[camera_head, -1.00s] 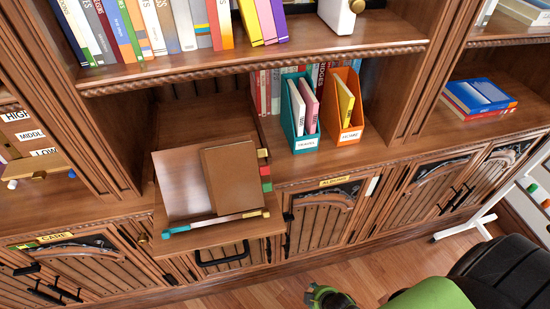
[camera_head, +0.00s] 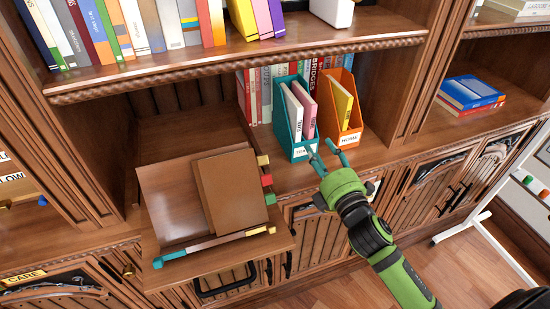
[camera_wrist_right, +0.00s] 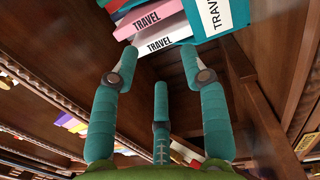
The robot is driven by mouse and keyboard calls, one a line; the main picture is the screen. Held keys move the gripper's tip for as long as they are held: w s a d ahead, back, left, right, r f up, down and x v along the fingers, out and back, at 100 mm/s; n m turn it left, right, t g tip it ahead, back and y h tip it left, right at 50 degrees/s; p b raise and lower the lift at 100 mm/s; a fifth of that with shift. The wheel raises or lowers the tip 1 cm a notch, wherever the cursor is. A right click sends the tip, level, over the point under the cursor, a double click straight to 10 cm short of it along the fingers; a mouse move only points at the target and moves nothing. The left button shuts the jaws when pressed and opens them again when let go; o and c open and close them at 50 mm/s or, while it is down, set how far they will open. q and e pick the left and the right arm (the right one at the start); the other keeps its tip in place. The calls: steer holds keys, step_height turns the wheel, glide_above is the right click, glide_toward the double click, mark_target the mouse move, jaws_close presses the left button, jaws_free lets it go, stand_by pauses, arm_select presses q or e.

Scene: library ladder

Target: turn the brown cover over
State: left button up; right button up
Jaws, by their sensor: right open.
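The brown cover (camera_head: 231,195) is a flat panel lying on the right part of a tilted brown board (camera_head: 168,196) on a pulled-out shelf. Colored tabs run along the board's right edge and a colored strip along its front. My right gripper (camera_head: 326,151) is open and empty, to the right of the cover and in front of the magazine holders. In the right wrist view its teal fingers (camera_wrist_right: 158,75) are spread apart with nothing between them. The cover does not show in the right wrist view. My left gripper is not in view.
A teal holder (camera_head: 298,147) labelled TRAVEL and an orange holder (camera_head: 349,137) stand just behind my right gripper. A shelf edge (camera_head: 240,67) with books overhangs the board. Blue and red books (camera_head: 470,95) lie at right.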

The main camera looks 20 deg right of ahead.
steer(key=a+r+n+g+y, duration=0.1)
steer(key=a+r+n+y, duration=0.2)
steer(key=r+n+y, duration=0.65)
steer(key=a+r+n+g+y, duration=0.15)
steer(key=a+n+y, duration=0.3)
steer(key=n, duration=1.05)
steer(key=n+g, duration=1.2)
steer(key=n, duration=0.7)
glide_toward(267, 158)
steer(key=a+f, duration=0.2)
steer(key=shift+m+t+y, duration=0.25)
steer(key=shift+y, duration=0.15)
steer(key=p+x, duration=0.1)
steer(key=x, duration=0.1)
steer(key=p+x, duration=0.1)
steer(key=x, duration=0.1)
steer(key=p+x, duration=0.1)
steer(key=x, duration=0.1)
steer(key=shift+w+r, duration=0.2)
steer(key=shift+r, duration=0.15)
steer(key=shift+w+a+f, duration=0.1)
steer(key=shift+a+f, duration=0.1)
steer(key=shift+a, duration=0.05)
jaws_close()
